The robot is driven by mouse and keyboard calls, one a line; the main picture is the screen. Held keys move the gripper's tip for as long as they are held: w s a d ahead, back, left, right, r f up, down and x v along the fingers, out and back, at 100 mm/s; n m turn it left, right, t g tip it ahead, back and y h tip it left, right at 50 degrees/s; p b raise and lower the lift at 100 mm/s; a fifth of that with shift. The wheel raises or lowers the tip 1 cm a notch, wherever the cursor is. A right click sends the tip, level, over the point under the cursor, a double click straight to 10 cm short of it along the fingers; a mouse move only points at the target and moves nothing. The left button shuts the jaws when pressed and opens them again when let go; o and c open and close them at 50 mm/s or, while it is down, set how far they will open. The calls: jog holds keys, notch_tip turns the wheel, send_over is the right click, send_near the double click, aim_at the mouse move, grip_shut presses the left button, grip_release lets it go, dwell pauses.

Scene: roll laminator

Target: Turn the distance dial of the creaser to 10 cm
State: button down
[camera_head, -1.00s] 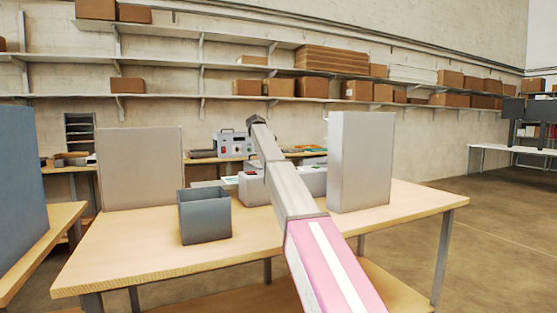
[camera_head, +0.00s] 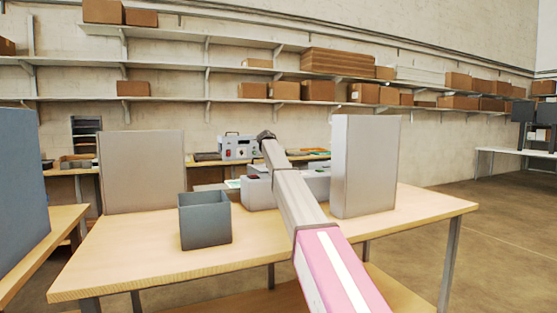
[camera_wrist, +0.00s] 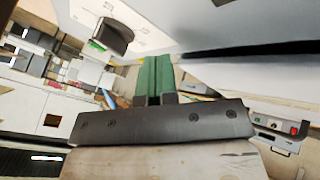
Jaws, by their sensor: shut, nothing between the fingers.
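A light grey machine (camera_head: 258,192) stands on the wooden table in the head view, partly hidden behind my arm. I cannot tell for sure that it is the creaser, and no scale or number can be read. In the wrist view a white panel (camera_wrist: 150,15) is close, with a dark rounded knob (camera_wrist: 106,36) on it, left of and above my fingers. I cannot tell whether this is the distance dial. My gripper (camera_wrist: 157,62) has its green fingers together, empty, and they appear apart from the knob. In the head view the fingers are hidden behind my arm.
The wooden table (camera_head: 130,262) holds an open grey bin (camera_head: 205,222), a tall grey panel (camera_head: 142,172) at left and a tall grey box (camera_head: 364,165) right of my arm. A control box (camera_head: 238,147) stands on the back bench. The table's front left is clear.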

jog(key=shift+s+d+f, duration=0.15)
jog(key=shift+s+d, duration=0.05)
jog(key=shift+d, duration=0.9)
jog(key=shift+s+d+f, duration=0.1)
jog(key=shift+s+d, duration=0.05)
jog(key=shift+d, duration=0.9)
